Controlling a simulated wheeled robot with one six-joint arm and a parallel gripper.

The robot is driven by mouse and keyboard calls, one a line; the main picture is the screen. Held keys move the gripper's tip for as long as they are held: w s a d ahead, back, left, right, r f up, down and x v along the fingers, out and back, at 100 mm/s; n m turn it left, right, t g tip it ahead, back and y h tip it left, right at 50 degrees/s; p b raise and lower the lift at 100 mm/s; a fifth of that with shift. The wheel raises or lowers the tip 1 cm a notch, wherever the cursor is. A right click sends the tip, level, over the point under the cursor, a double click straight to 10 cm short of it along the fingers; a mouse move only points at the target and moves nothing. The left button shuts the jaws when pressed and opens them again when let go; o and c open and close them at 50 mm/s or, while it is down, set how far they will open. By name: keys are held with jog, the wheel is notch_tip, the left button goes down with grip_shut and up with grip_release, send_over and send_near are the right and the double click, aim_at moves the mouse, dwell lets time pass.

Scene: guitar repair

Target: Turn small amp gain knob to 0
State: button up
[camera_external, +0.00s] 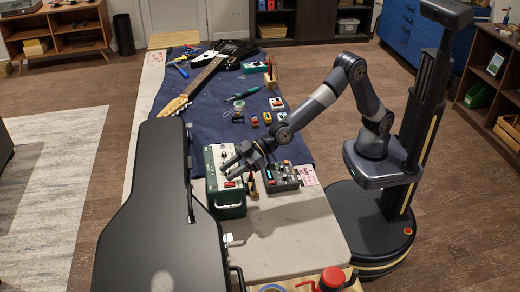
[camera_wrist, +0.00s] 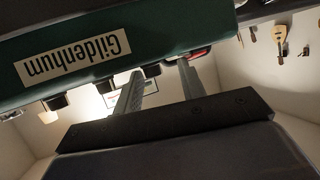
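The small amp is a green box (camera_external: 231,207) with a pale top panel, standing on the table beside the dark case. In the wrist view its green side (camera_wrist: 180,38) carries an upside-down "Gildenhum" label (camera_wrist: 72,58). Several dark knobs line its lower edge in that view, including one at the left (camera_wrist: 57,101) and one between my fingers (camera_wrist: 152,71). Which knob is the gain knob cannot be read. My gripper (camera_external: 231,168) is over the amp's panel. In the wrist view its fingers (camera_wrist: 160,80) are apart, with visible gaps beside the knob between them.
A grey control box (camera_external: 281,178) stands just right of the amp, under my arm. A large dark guitar case (camera_external: 160,215) is close on the left. Small pedals (camera_external: 277,104), tools and a guitar (camera_external: 205,75) lie on the blue mat behind. A red-topped item (camera_external: 332,278) is at the front.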

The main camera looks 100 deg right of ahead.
jog(key=shift+s+d+r+m+h+p, duration=0.3)
jog(key=shift+s+h+p, duration=0.1)
jog(key=shift+p, duration=2.6)
jog(key=shift+p, duration=0.45)
jog(key=f+b+v, duration=0.1)
jog(key=b+v, duration=0.1)
jog(key=v, duration=0.9)
jog(key=w+a+r+n+g+y+p, duration=0.1)
jog(key=a+r+n+g+p, duration=0.15)
jog(key=a+n+p, duration=0.2)
jog(key=w+a+r+n+g+p, duration=0.2)
jog(key=a+n+g+p, duration=0.1)
jog(key=a+n+p, duration=0.15)
notch_tip(320, 180, up, 9)
jog(key=w+d+n+g+h+p, duration=0.2)
jog(key=n+h+p, duration=0.3)
jog(key=p, duration=0.6)
jog(key=shift+r+n+g+h+p, duration=0.2)
jog(key=shift+n+g+h+p, duration=0.15)
jog(key=shift+g+h, duration=0.45)
jog(key=shift+f, duration=0.1)
